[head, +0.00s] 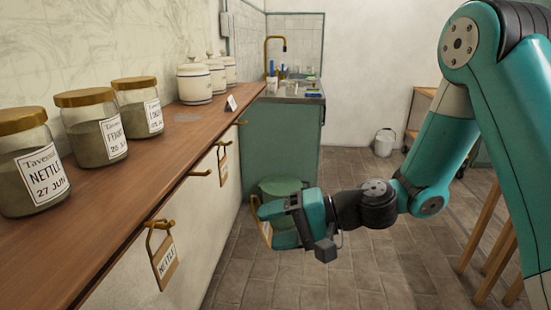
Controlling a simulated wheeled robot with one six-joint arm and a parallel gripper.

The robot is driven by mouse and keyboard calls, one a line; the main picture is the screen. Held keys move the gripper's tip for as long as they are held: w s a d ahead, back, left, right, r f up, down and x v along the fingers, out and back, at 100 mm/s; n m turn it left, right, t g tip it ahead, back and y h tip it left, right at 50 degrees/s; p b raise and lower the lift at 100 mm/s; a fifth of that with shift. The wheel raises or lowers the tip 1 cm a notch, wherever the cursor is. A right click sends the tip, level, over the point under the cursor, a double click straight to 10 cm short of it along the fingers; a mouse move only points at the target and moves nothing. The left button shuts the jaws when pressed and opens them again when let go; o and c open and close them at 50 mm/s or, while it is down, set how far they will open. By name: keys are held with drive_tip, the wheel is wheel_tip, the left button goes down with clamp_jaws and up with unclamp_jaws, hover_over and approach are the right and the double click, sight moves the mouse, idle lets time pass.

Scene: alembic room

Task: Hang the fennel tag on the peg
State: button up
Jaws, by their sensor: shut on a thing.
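My gripper (266,222) is shut on a small tan tag (265,233), in front of the green cabinet and to the right of the shelf front. The tag's writing is not readable from here, and the fingers hide part of it. A bare brass peg (201,173) sticks out from the wall under the wooden shelf. My gripper is to the right of this peg and apart from it. A tag marked NETTLE (166,262) hangs on the nearest peg (160,224). Another tag (222,164) hangs on a farther peg (223,144), its writing too small to read.
Labelled jars, NETTLE (33,182), one seemingly FENNEL (92,143) and a third (138,118), stand on the wooden shelf (185,128). White canisters (194,84) stand farther back. A green round-topped stool or bin (281,187) is behind my gripper. Open tiled floor (290,285) lies below.

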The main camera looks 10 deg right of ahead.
drive_tip(key=w+a+r+t+p, duration=0.1)
drive_tip(key=w+a+r+p, duration=0.1)
drive_tip(key=a+r, duration=0.2)
drive_tip(key=shift+a+r+m+y, duration=0.3)
drive_tip(key=shift+r+y, duration=0.1)
drive_tip(key=shift+r, duration=0.25)
drive_tip(key=shift+a, duration=0.1)
drive_tip(key=shift+w+a, duration=0.1)
drive_tip(key=shift+a, duration=0.2)
drive_tip(key=shift+w+a, duration=0.1)
drive_tip(key=shift+a, duration=0.15)
idle(1.0)
drive_tip(key=shift+p+x, duration=0.55)
drive_tip(key=shift+x, duration=0.7)
drive_tip(key=shift+w+a, duration=0.1)
drive_tip(key=shift+a, duration=0.1)
drive_tip(key=shift+w+a+f, duration=0.1)
drive_tip(key=shift+a+f, duration=0.1)
drive_tip(key=shift+a, duration=0.15)
drive_tip(key=shift+a+f+b, duration=0.1)
drive_tip(key=shift+f+b, duration=0.15)
drive_tip(key=shift+b, duration=0.1)
idle(0.4)
